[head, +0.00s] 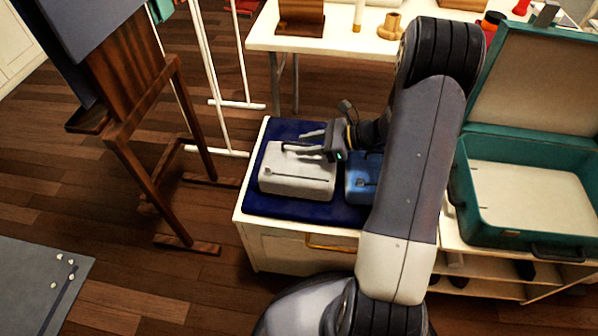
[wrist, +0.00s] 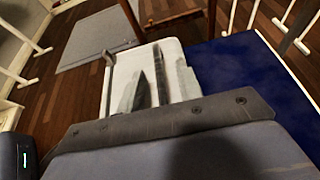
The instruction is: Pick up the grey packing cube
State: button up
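The grey packing cube (head: 290,178) is a pale, rounded block with dark lines on its top. It lies on the left part of a dark blue pad (head: 265,208) on a white cabinet. My gripper (head: 300,141) is over the back of the cube's top, its two fingers apart and pointing left. Nothing shows held between them. I cannot tell whether the fingers touch the cube. In the wrist view, the grey packing cube (wrist: 168,58) fills the middle, just beyond the gripper's body; its near part is hidden.
A blue packing cube (head: 358,186) lies close to the right, partly behind my arm. An open teal suitcase (head: 480,215) stands farther right. A white table (head: 330,44) with small objects is behind. A wooden rack (head: 140,150) and white poles stand left.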

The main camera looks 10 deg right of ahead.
jog(key=shift+x, duration=1)
grip_shut()
dwell(0.7)
